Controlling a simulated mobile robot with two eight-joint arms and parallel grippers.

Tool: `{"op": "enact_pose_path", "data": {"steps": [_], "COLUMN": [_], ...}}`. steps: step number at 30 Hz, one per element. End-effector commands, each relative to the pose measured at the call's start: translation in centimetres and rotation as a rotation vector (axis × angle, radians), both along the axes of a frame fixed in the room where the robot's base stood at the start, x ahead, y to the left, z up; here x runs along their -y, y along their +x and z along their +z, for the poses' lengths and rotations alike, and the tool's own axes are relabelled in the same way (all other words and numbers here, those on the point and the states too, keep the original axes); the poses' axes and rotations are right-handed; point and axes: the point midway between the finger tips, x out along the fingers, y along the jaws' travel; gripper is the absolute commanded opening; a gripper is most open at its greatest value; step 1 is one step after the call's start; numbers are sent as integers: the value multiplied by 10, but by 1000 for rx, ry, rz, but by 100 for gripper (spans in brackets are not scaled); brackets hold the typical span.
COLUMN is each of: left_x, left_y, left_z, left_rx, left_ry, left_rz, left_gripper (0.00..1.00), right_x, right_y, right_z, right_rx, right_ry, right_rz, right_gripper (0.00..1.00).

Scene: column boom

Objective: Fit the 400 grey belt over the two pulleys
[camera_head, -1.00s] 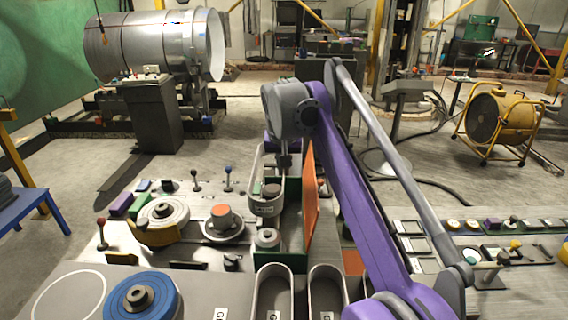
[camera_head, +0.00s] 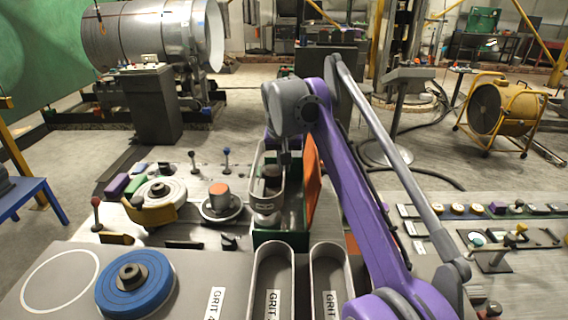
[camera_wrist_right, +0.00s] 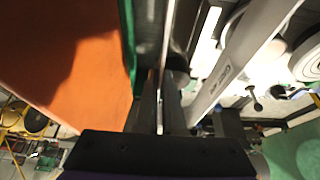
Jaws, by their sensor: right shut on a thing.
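A grey belt (camera_head: 265,205) with a GRIT label is a long upright-edged loop at the green-walled box (camera_head: 280,238). Its label and side also show in the wrist view (camera_wrist_right: 222,75). My right gripper (camera_head: 285,160) is shut on the belt's far right side; its fingers show in the wrist view (camera_wrist_right: 158,110). A dark round part, seemingly the far pulley (camera_head: 272,173), shows inside the loop. The near pulley is mostly hidden by the belt's near end, and I cannot tell whether the belt is seated around it. My left gripper is not in view.
Two more labelled grey loops (camera_head: 255,278) (camera_head: 316,280) lie in front. An orange panel (camera_head: 313,185) stands close right of the held belt and fills the wrist view's left (camera_wrist_right: 65,60).

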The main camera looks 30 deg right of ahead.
Motion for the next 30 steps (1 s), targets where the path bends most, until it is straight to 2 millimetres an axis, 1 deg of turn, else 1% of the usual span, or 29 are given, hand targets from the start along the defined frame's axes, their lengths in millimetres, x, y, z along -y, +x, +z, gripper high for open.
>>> {"op": "enact_pose_path", "data": {"steps": [1, 6, 30], "left_x": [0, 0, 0], "left_y": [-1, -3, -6], "left_z": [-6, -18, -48], "left_rx": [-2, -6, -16], "left_ry": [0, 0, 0], "left_rz": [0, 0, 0], "left_gripper": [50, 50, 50], "right_x": [0, 0, 0], "right_y": [0, 0, 0], "right_z": [-6, -18, -72], "right_rx": [-1, -1, 0], "right_ry": [1, 1, 0], "right_rz": [0, 0, 0], "right_gripper": [0, 0, 0]}}
